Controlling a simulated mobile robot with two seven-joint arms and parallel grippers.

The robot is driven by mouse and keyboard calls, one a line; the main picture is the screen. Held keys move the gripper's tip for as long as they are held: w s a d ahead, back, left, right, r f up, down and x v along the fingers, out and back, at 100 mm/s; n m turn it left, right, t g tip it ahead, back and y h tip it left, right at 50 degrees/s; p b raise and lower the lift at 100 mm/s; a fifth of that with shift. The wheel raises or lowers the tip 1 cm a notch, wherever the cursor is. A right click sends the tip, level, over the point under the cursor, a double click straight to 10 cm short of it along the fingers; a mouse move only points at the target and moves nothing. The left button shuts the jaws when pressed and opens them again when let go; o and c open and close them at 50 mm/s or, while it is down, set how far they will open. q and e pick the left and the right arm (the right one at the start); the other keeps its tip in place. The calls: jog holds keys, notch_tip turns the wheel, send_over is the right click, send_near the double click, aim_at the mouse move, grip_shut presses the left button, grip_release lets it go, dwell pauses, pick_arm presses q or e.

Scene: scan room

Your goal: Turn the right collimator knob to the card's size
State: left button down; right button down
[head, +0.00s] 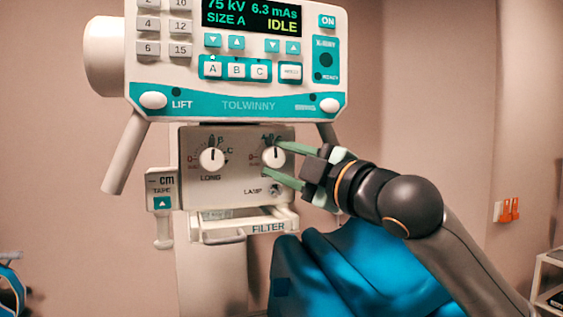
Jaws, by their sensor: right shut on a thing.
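The right collimator knob (273,156) is a round white dial with a dark pointer line, on the right of the collimator's front panel (235,180). Its pointer stands close to upright; the letters around it are partly hidden by my finger. My right gripper (272,159) comes in from the right, its green fingers above and below the knob, shut on it. The left knob (211,159), marked LONG, points close to upright, with B and C beside it. The display (251,16) above reads 75 kV, 6.3 mAs, SIZE A, IDLE. No card shows. My left gripper is not in view.
A FILTER tray (243,228) sticks out under the panel, and a tape unit (162,190) hangs at its left. Slanted handles (126,152) flank the housing. A blue draped shape (350,275) lies below my right arm. A white shelf (550,280) stands far right.

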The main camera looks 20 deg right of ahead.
jog(key=shift+r+n+g, duration=0.1)
jog(key=shift+n+g, duration=0.3)
jog(key=shift+n, duration=0.8)
jog(key=shift+c, duration=2)
grip_release()
jog(key=shift+s, duration=0.1)
jog(key=b+v, duration=0.3)
jog(key=v, duration=0.9)
jog(key=shift+s, duration=0.2)
jog(key=shift+d, duration=0.1)
